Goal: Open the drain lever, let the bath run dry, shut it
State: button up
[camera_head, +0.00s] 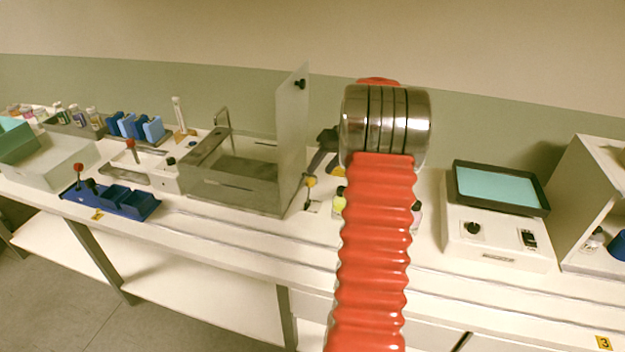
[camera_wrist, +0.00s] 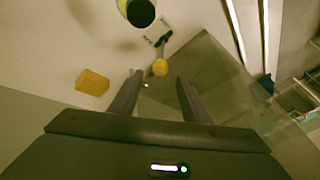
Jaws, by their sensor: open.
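The bath (camera_head: 232,205) is a steel tank on the bench, left of centre in the head view, with its clear lid (camera_head: 292,140) standing upright. Its water level cannot be told. The drain lever (camera_head: 310,183), with a yellow knob, is low beside the bath's right end. In the wrist view, the lever's yellow knob (camera_wrist: 160,67) lies ahead of my fingertips, roughly between them in the picture; contact is not visible. My gripper (camera_wrist: 159,77) is open, with nothing seen held. In the head view, my gripper (camera_head: 324,145) is partly hidden behind my red arm.
A black-capped bottle (camera_wrist: 140,12) and a yellow object (camera_wrist: 92,82) are near the lever in the wrist view. Bare bench lies before the bath.

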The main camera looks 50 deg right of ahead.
aim_at(313, 179)
jog(key=x, duration=0.7)
jog(key=shift+r, duration=0.1)
grip_shut()
dwell(0.4)
